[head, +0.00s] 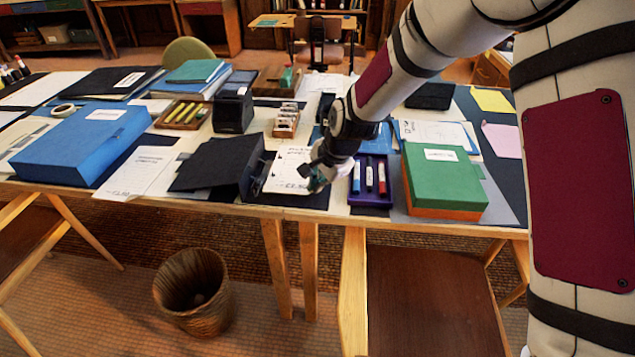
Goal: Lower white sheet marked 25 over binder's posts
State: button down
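A white sheet (287,172) with dark markings, too small to read surely, is at the middle of the near table edge. It appears to lie over the right side of an open black binder (222,163), whose cover is spread to the left. The binder's posts cannot be made out. My gripper (316,182) is low at the sheet's right edge, with its fingers close to or touching it. The fingers are small and dark, and my wrist hides part of them. Whether they pinch the sheet cannot be told.
A purple tray with markers (371,196) stands just right of my gripper, then a green and orange box (443,183). Left are loose white pages (140,170) and a blue box (82,146). Behind are a wooden block holder (286,122) and a black box (233,110).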

jog(key=c, duration=1.7)
grip_release()
jog(key=shift+r, duration=0.1)
jog(key=v, duration=1.1)
jog(key=shift+d+r, duration=0.15)
jog(key=shift+r, duration=0.25)
